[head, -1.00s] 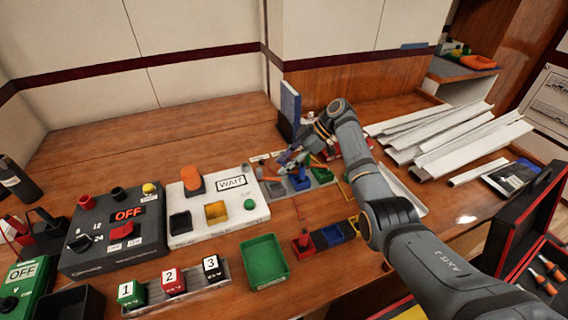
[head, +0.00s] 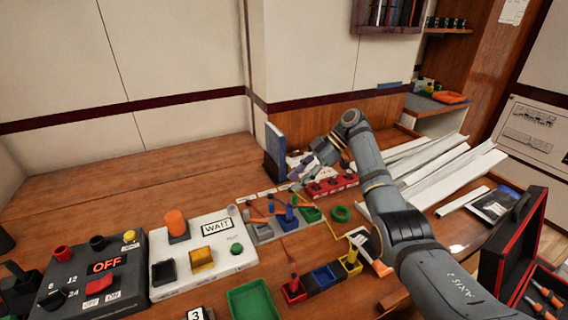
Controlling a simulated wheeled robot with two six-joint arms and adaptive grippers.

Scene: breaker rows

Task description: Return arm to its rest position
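My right arm reaches in from the lower right, with its elbow raised over the bench. My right gripper (head: 298,178) is small and partly lost against the clutter behind the grey board (head: 266,233). It is above and beyond the board's blue and green breakers, near the red strip (head: 332,186). I cannot make out whether its fingers are open or shut, and I see nothing clearly held. The blue breaker (head: 288,218) and green breaker (head: 311,213) sit on the board, with orange pieces beside them. My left gripper is not in view.
A white WAIT box (head: 193,282) and a dark OFF box (head: 96,292) stand at the left. A green tray (head: 252,303) is at the front. A blue upright panel (head: 275,152) stands at the back. White channels (head: 440,168) lie at the right. The back-left bench is bare.

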